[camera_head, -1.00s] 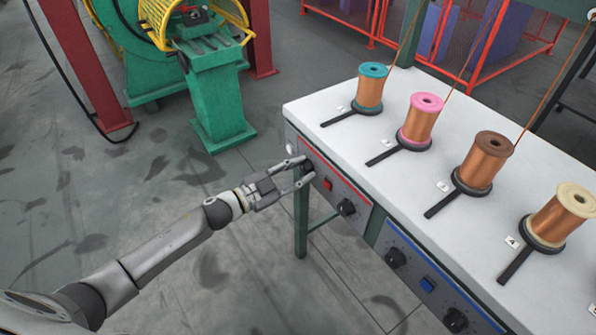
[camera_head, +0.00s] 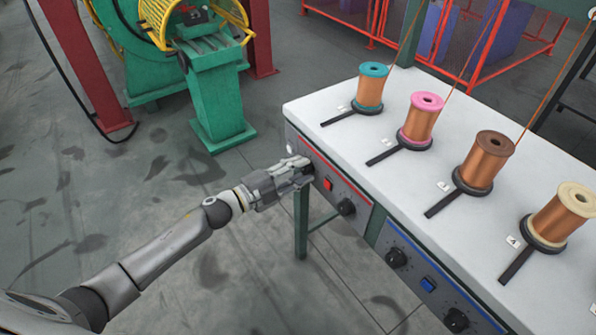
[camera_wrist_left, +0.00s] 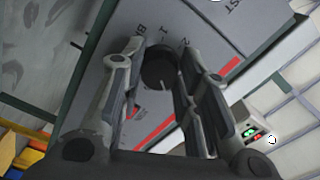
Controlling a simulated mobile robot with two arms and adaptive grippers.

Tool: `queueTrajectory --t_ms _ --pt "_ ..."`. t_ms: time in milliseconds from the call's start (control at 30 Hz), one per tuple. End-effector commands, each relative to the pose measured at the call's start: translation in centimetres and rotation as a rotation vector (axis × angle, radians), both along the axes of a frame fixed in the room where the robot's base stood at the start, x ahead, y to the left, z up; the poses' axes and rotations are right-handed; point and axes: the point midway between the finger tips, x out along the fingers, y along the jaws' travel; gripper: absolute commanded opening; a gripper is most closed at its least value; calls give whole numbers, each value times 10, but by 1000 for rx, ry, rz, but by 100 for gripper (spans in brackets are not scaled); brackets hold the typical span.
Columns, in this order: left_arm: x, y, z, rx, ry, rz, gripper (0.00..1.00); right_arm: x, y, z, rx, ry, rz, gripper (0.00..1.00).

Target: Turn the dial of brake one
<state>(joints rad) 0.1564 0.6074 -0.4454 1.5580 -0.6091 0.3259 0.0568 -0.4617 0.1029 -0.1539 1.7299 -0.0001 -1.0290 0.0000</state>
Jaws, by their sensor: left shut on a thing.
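The brake one dial is a round black knob (camera_wrist_left: 158,68) with a pale pointer mark, on a grey panel with printed numbers and red stripes in the left wrist view. In the head view this dial is at the left end of the red-edged panel and mostly hidden by my left gripper. My left gripper (camera_head: 304,170) is shut on the dial; in the left wrist view its two fingers (camera_wrist_left: 156,80) lie on either side of the knob. My right gripper is not in view.
A red switch (camera_head: 328,184) and another black dial (camera_head: 346,207) sit on the same panel. A blue-edged panel (camera_head: 385,238) lies to the right. Several wire spools stand on the white table top (camera_head: 330,148). A green machine (camera_head: 216,100) stands at the back left.

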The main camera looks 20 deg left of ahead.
Motion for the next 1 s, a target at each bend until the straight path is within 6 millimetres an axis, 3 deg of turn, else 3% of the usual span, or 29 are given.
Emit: queueTrajectory --t_ms 667,700,833,1000 --pt "0 0 0 55 -42 0 6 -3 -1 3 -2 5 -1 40" --pt "0 0 0 55 -42 0 34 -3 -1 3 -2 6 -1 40" --pt "0 0 0 55 -42 0 51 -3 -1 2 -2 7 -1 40" --pt "0 0 0 55 -42 0 52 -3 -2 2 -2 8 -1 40"
